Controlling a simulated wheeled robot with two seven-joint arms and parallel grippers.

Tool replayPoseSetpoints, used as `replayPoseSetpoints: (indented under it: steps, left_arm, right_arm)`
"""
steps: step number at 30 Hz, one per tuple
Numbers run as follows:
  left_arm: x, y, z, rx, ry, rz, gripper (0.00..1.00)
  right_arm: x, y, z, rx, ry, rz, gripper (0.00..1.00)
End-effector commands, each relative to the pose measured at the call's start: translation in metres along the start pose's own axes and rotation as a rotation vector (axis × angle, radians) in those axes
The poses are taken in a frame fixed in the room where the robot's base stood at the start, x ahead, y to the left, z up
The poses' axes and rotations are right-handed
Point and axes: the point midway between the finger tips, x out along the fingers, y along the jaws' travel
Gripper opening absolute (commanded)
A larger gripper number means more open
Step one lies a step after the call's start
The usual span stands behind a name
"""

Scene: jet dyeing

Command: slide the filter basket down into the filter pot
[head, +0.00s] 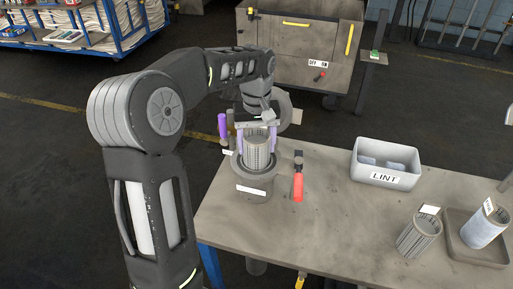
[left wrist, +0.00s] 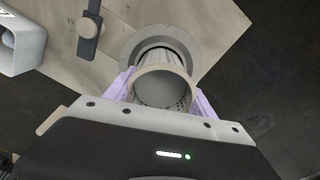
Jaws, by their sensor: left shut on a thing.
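The filter basket (head: 257,151) is a grey perforated cylinder, upright over the filter pot. My left gripper (head: 257,138) is shut on the basket near its upper part, with a purple finger on each side. In the left wrist view the basket (left wrist: 162,88) shows its open top between the purple fingers. The filter pot (head: 255,187) is a dark round pot with a white label on the table's left part. The basket's lower end appears to be at or inside the pot's mouth; how deep is hidden. The pot's rim (left wrist: 190,45) surrounds it in the wrist view. My right gripper is not in view.
A grey bin labelled LINT (head: 411,163) stands farther right. Another perforated basket (head: 418,238) stands near a tray (head: 468,251) holding a pale cylinder (head: 484,228). The table (head: 325,215) is clear in the middle.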

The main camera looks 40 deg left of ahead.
Motion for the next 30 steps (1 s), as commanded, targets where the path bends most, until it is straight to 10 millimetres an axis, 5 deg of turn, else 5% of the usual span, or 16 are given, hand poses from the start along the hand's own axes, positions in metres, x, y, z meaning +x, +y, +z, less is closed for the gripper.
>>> replayPoseSetpoints:
  steps: [5,28,29,30]
  left_arm:
    - [0.017,0.000,0.000,0.000,0.000,0.000,0.14]
    - [0.030,0.000,0.000,0.000,-0.001,0.000,0.14]
    - [0.031,0.000,0.001,0.000,-0.002,-0.001,0.66]
    - [0.031,0.000,0.001,0.000,-0.003,-0.001,0.69]
  right_arm:
    - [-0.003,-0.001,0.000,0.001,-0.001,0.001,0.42]
    - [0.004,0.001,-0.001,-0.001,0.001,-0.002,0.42]
    - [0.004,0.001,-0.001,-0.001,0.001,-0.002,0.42]
    - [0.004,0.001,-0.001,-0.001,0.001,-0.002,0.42]
